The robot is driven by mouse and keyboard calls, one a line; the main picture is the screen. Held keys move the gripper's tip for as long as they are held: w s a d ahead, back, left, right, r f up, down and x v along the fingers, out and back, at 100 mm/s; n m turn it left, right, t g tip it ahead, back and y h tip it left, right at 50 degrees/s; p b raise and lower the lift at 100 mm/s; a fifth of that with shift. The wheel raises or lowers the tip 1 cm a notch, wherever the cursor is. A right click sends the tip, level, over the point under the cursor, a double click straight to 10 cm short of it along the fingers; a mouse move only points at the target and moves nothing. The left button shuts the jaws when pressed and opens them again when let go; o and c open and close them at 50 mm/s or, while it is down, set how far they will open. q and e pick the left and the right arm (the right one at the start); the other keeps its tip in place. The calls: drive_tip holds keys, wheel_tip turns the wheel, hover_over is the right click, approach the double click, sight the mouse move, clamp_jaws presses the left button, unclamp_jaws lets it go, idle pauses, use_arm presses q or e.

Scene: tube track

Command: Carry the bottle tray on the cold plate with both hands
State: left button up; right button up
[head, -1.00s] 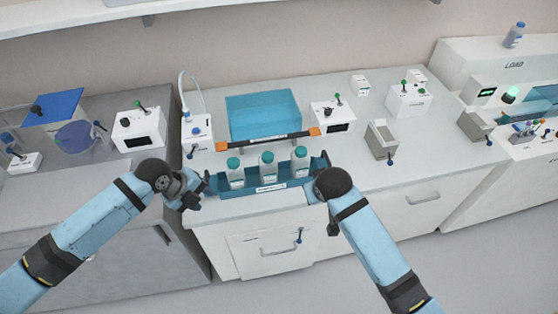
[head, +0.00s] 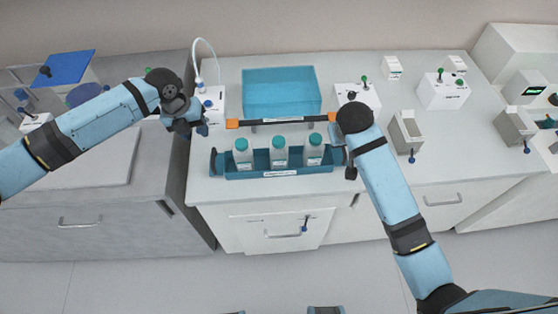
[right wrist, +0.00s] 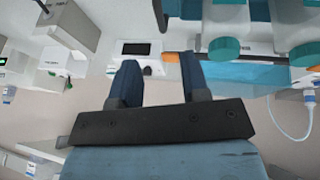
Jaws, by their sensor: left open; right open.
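The blue bottle tray (head: 298,173) rests near the front edge of the white counter and holds three clear bottles with teal caps (head: 280,151). Two caps show large in the right wrist view (right wrist: 224,48). My left gripper (head: 203,129) is open and empty, raised behind and left of the tray's left end, apart from it. My right gripper (head: 350,172) is beside the tray's right end, partly hidden by its own wrist. Its open fingers show in the right wrist view (right wrist: 160,80) with nothing held between them. I cannot make out the cold plate clearly.
A black bar with orange ends (head: 280,122) lies just behind the tray, with a blue bin (head: 282,93) behind it. A white device with a hose (head: 210,105) stands near my left gripper. A white box (head: 356,97) is behind my right wrist. Floor in front is clear.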

sight(213, 154)
use_arm(q)
drive_tip(key=f, duration=0.4)
drive_tip(key=d+f, duration=0.1)
drive_tip(key=f, duration=0.3)
drive_tip(key=d+f, duration=0.1)
drive_tip(key=f, duration=0.3)
drive_tip(key=shift+d+f, duration=0.15)
drive_tip(key=shift+d, duration=0.05)
use_arm(e)
drive_tip(key=x, duration=1.2)
drive_tip(key=shift+w+d+f, duration=0.1)
drive_tip(key=shift+f, duration=0.2)
use_arm(q)
clamp_jaws()
use_arm(e)
clamp_jaws()
drive_tip(key=shift+r, duration=0.1)
